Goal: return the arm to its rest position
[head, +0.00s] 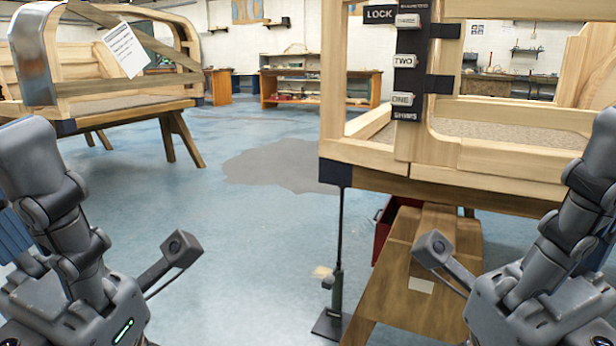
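My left arm (70,235) comes in at the lower left, folded, with a small camera on a stalk (180,249) beside its wrist. My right arm (560,245) is folded in much the same way at the lower right, with its own stalk camera (433,250). Both wrists run down to the bottom edge of the head view. The fingers of both grippers are below the picture, so whether they are open or hold anything is hidden.
A wooden bodyframe (490,158) with a black label strip (405,75) stands close at right, over a wooden trestle (425,270) and a stand (332,290). Another bodyframe (110,88) stands on trestles at left. Blue floor (225,230) lies open between them. Benches (320,88) line the back.

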